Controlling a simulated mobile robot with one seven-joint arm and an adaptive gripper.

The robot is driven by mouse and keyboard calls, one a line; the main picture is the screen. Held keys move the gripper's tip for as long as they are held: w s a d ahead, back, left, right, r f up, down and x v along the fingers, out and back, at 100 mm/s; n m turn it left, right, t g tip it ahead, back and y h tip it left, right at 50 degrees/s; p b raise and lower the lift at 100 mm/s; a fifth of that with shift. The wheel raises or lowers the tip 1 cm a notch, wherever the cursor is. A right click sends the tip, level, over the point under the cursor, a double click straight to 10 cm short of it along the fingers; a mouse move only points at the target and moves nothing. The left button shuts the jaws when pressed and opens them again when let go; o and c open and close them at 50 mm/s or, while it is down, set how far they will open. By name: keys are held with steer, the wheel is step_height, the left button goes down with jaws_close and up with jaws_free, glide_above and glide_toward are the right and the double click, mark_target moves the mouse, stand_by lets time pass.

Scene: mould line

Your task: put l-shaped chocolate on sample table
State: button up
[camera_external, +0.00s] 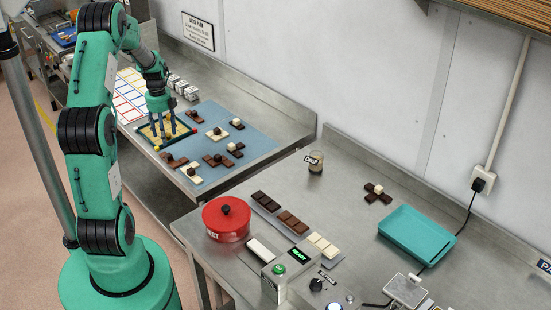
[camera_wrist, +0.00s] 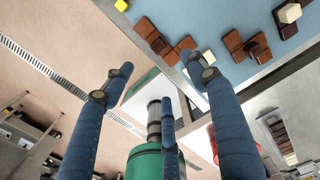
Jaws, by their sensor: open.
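My gripper (camera_external: 166,130) is open, fingers pointing down over a dark-framed tray (camera_external: 151,142) at the left end of a blue mat (camera_external: 262,143). Its blue fingers (camera_wrist: 160,80) stand apart in the wrist view, with no chocolate between them. Several chocolate pieces with small toppings lie on the mat. They include a brown piece (camera_external: 175,161), a pale piece (camera_external: 188,174) and a brown piece with a dark topping (camera_external: 214,160). The wrist view shows brown pieces with dark toppings (camera_wrist: 240,43) and one with a pale cube (camera_wrist: 289,13). I cannot tell which is the L-shaped one.
A gridded card (camera_external: 130,92) and pale cubes stand behind the gripper. The nearer steel table holds a red lidded pot (camera_external: 226,218), chocolate bars (camera_external: 293,222), a dark piece (camera_external: 377,193), a teal tray (camera_external: 415,234) and a control box (camera_external: 290,270). A gap separates the tables.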

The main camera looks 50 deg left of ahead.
steer(key=w+d+r+n+t+y, duration=0.15)
steer(key=d+r+n, duration=0.65)
steer(key=d+r, duration=1.65)
steer(key=s+d+r+n+t, duration=0.2)
steer(key=s+d+n, duration=0.3)
steer(key=s+d, duration=0.3)
steer(key=s+d+r+n+t+h, duration=0.1)
steer(key=s+d+r+n, duration=0.3)
steer(key=s+d, duration=0.5)
steer(key=d+n+t, duration=0.1)
steer(key=d, duration=0.6)
steer(key=shift+d+r, duration=0.15)
steer(key=shift+d, duration=0.15)
steer(key=shift+h, duration=0.25)
step_height(320, 180, down, 6)
steer(key=b, duration=0.5)
steer(key=shift+r+b, duration=0.2)
steer(key=shift+b, duration=0.1)
